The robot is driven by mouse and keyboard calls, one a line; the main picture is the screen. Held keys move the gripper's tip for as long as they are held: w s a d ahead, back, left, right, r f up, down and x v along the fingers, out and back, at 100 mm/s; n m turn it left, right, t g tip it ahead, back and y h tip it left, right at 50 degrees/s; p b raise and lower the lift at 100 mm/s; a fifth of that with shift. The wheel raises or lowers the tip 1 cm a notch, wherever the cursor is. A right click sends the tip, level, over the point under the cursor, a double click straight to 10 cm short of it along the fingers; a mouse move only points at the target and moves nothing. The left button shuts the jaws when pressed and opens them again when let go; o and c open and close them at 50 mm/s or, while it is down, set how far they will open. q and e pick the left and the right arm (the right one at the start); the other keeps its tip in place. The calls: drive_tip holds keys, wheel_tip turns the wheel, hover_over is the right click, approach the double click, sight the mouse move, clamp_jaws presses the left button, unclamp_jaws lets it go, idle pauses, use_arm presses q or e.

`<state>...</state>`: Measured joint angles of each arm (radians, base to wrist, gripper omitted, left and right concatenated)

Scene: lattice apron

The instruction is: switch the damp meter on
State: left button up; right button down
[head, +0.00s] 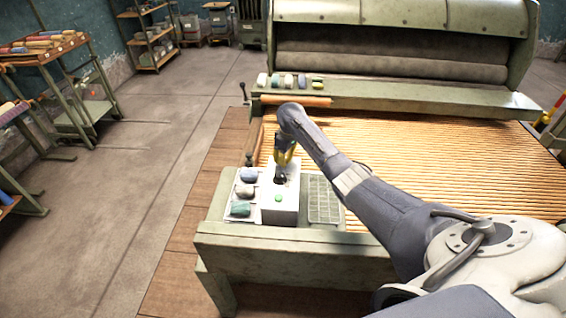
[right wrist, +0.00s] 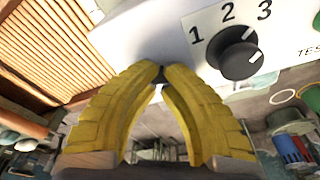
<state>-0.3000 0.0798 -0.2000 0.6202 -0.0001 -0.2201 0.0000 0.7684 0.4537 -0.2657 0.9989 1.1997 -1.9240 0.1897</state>
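The damp meter (head: 281,214) is a white box on the near left corner of the bench, with a green button (head: 278,198). In the right wrist view its white panel (right wrist: 150,28) carries the numbers 1, 2, 3 around a black dial (right wrist: 238,54); a white mark on the dial points towards the 3. Part of a green button (right wrist: 317,20) shows beside the word TEST. My right gripper (right wrist: 162,72) has its yellow fingertips together at the panel's edge, left of the dial. A small dark part shows at the tips; whether they grip it is unclear. My left gripper is out of view.
A tray with several coloured lumps (head: 246,191) sits left of the meter, and a pale green compartment tray (head: 324,200) right of it. The slatted wooden bed (head: 430,165) lies behind, under my right arm. A wooden roller (head: 296,100) lies farther back.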

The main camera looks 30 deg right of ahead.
drive_tip(key=shift+f, duration=0.35)
idle(0.3)
drive_tip(key=shift+r, duration=3.5)
